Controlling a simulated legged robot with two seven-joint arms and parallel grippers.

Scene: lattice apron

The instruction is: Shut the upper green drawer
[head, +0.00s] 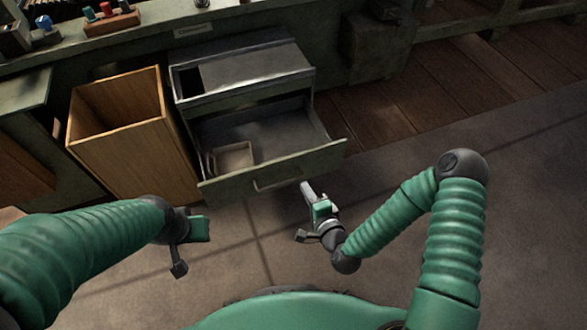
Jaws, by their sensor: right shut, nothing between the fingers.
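The green drawer (325,153) stands pulled out from the grey-green cabinet (285,62), with its inside showing. Its front has a bar handle (272,184). It is the only drawer I see open; anything below it is hidden by its front. My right gripper (306,189) is shut and empty, just in front of the drawer front, near the right of the handle. I cannot tell whether it touches the front. My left gripper (196,232) is in front of the drawer's left side, lower in the picture; its fingers do not show clearly.
A small open tan box (233,156) sits in the drawer's left part. A tall open wooden bin (130,150) stands left of the cabinet. A workbench (150,48) with small coloured items runs behind. The floor right of the drawer is clear.

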